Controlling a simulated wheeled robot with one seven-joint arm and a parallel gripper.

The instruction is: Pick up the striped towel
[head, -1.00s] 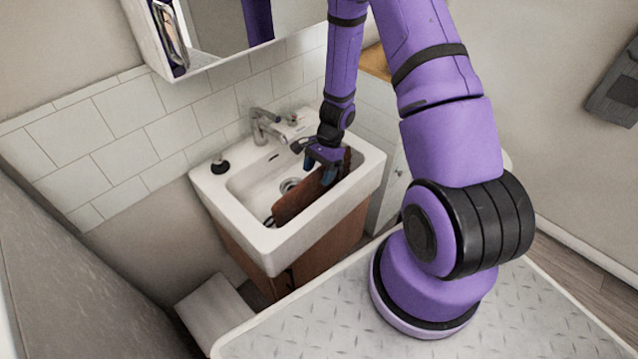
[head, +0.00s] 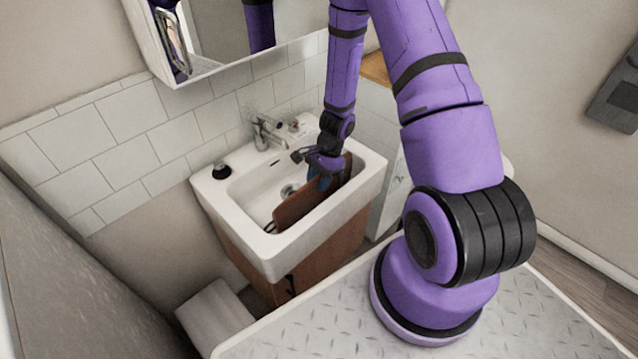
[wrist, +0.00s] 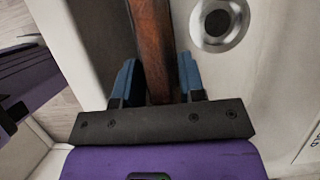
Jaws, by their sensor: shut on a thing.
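I see no striped towel in either view. A flat brown, wood-like board (head: 296,204) stands on edge, tilted, inside the white sink. It also shows in the wrist view (wrist: 152,40), between my two blue fingers. My gripper (head: 326,180) is down in the basin at the board's upper edge. In the wrist view my gripper (wrist: 157,78) has one finger on each side of the board and is shut on it. The lower part of the board is hidden by the sink's front rim.
The white sink (head: 225,217) has raised rims around the board. A chrome faucet (head: 265,130) stands at its back, with a small black item (head: 221,170) on the left rim. The drain (wrist: 218,24) lies right of the board. A mirror cabinet (head: 215,55) hangs above.

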